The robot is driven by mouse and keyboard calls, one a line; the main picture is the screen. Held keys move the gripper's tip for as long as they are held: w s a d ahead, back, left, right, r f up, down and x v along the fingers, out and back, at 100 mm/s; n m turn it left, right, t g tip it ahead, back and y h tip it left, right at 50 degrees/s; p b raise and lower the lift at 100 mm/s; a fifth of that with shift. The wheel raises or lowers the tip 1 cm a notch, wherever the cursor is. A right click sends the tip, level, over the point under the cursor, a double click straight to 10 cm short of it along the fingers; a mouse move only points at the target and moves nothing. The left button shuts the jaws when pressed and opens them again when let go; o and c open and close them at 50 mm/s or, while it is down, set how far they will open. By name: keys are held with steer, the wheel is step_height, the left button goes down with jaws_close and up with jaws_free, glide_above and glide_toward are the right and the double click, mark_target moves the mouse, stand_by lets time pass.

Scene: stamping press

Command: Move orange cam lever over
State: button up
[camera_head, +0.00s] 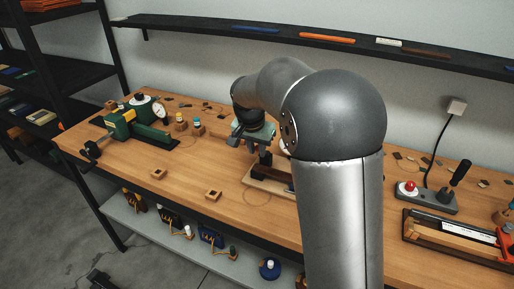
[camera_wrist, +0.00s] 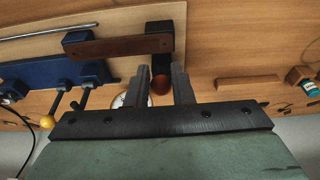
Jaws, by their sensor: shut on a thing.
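The orange cam lever shows in the wrist view as a brownish-orange bar (camera_wrist: 120,43) with a dark block at its right end. A dark stem with a rounded reddish-brown knob (camera_wrist: 160,86) comes down from that end. My gripper (camera_wrist: 161,74) has a finger on each side of this knob end and is shut on it. Whether both fingers touch is hard to see. In the head view my gripper (camera_head: 265,158) is low over a pale wooden base (camera_head: 262,184); my arm hides the lever and much of the fixture there.
In the wrist view a blue clamp (camera_wrist: 55,78) with a yellow ball (camera_wrist: 47,122) is left of the lever. The head view shows a green machine (camera_head: 120,122) at left, and a red-button box (camera_head: 425,201) and dark-framed fixture (camera_head: 455,242) at right. The bench's front-left is mostly clear.

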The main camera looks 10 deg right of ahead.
steer(key=shift+s+a+f+b, duration=0.25)
steer(key=shift+s+f+b, duration=0.05)
steer(key=shift+f+b, duration=0.2)
steer(key=shift+s+a+f+b, duration=0.2)
steer(key=shift+s+f+b, duration=0.1)
steer(key=shift+f+b, duration=0.2)
jaws_close()
steer(key=shift+s+a+f+b, duration=0.2)
steer(key=shift+s+f+b, duration=0.1)
steer(key=shift+f+b, duration=0.25)
steer(key=shift+s+a+f+b, duration=0.2)
steer(key=shift+s+f+b, duration=0.05)
steer(key=shift+f+b, duration=0.3)
steer(key=shift+c, duration=0.8)
jaws_free()
steer(key=shift+r, duration=0.1)
steer(key=o, duration=0.5)
steer(key=shift+r, duration=0.1)
